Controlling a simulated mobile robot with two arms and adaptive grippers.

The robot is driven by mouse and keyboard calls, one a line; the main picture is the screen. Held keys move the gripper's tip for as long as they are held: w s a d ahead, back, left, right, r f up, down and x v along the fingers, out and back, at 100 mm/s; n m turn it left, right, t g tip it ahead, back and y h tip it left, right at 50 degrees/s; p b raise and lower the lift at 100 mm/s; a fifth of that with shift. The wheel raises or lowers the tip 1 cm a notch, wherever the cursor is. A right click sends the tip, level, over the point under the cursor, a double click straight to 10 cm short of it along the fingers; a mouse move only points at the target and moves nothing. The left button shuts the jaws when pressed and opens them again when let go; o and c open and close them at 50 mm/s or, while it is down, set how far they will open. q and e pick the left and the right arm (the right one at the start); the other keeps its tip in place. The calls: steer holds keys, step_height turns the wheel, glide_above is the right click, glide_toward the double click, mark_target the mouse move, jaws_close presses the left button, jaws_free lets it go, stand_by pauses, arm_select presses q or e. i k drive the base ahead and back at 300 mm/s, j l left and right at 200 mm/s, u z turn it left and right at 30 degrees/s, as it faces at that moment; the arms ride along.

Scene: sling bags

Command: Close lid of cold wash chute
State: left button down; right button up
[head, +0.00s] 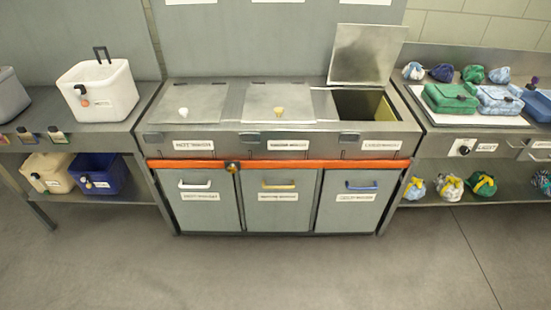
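The lid (367,54) of the right-hand chute stands raised, leaning back against the grey wall panel. Below it the chute opening (364,105) is uncovered, dark inside with a yellowish inner wall. The label (381,145) on the front below it is blurred but appears to read cold wash. The left chute lid (190,104) with a white knob and the middle chute lid (279,102) with a yellowish knob lie shut. Neither of my grippers is in view.
An orange bar (330,164) runs along the unit's front, above three closed doors. Folded bags (450,97) and bundles fill the right counter. A white bin (98,90) stands on the left counter. The floor (270,270) in front is clear.

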mark_target(363, 54)
steer(key=u, duration=0.35)
steer(key=i+l+u, duration=0.15)
steer(key=l+u, duration=0.35)
steer(key=l, duration=0.15)
steer(key=l+u, duration=0.5)
steer(key=l, duration=0.2)
steer(key=i, duration=0.05)
